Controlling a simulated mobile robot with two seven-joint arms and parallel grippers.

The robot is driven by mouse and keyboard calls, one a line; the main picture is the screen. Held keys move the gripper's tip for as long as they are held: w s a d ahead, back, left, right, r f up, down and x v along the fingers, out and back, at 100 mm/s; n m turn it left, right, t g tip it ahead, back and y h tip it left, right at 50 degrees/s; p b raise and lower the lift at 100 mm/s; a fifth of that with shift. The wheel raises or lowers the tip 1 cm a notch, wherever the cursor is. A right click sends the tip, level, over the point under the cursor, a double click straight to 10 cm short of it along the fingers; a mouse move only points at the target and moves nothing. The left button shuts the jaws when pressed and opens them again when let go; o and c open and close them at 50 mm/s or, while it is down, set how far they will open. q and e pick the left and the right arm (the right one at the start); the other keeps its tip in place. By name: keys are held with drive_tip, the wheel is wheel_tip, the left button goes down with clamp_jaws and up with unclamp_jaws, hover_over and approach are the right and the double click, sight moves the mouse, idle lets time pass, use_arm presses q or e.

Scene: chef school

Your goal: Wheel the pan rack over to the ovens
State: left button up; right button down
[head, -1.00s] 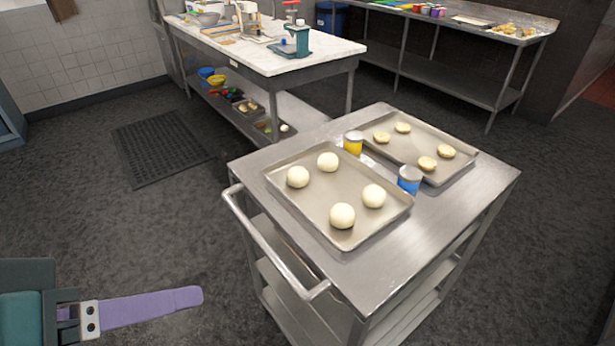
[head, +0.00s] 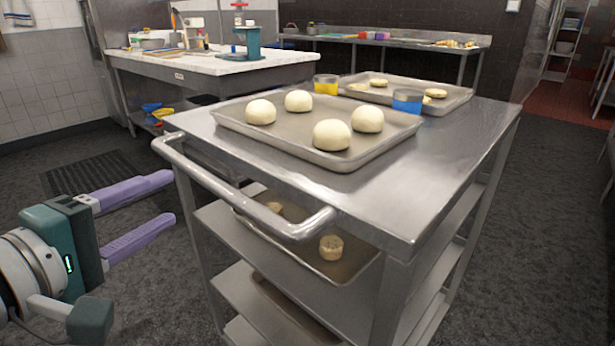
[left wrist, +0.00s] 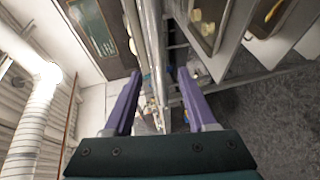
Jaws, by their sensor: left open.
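The pan rack is a steel cart (head: 440,205) with open shelves, close in front of me. Its curved push handle (head: 235,195) runs along the near left side. My left gripper (head: 171,198), with two purple fingers, is open and empty just left of the handle, fingers pointing toward it. In the left wrist view, a metal bar that looks like the handle (left wrist: 158,50) runs between the spread fingers; contact cannot be told. A tray (head: 285,140) with white dough balls lies on top, and a second tray (head: 455,99) with flatter pieces behind it. No ovens are recognisable.
A white-topped worktable (head: 215,65) stands behind at left, and a steel counter (head: 400,42) at the back. A dark floor mat (head: 90,172) lies at left. Floor at right is clear.

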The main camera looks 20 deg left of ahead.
sight(201, 181)
use_arm(q)
drive_tip(key=w, duration=0.3)
drive_tip(key=w+f, duration=0.1)
drive_tip(key=w, duration=0.5)
drive_tip(key=shift+w+f+b, duration=0.3)
drive_tip(key=shift+b, duration=0.1)
clamp_jaws()
idle(1.0)
